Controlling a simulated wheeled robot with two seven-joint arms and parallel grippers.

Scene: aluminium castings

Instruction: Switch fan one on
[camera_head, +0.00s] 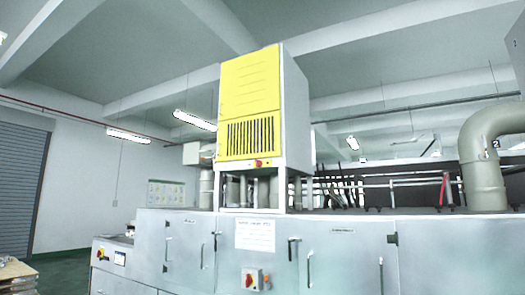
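No label reading fan one can be made out, so I cannot tell which switch belongs to it. A grey switch box with a red and yellow knob (252,279) is on the front of the grey metal machine (345,262), low in the view. A small red and yellow switch (258,163) sits at the lower edge of the tall yellow-fronted cabinet (250,85). A red and yellow button (101,254) is on the console at the left. The knob positions are too small to read. Neither of my grippers is in view.
The machine has doors with upright handles and a white notice (255,236). A small screen (120,257) is on the left console. A large grey pipe (484,165) rises at the right. A roller shutter (20,185) is at the far left, with green floor (62,272) near it.

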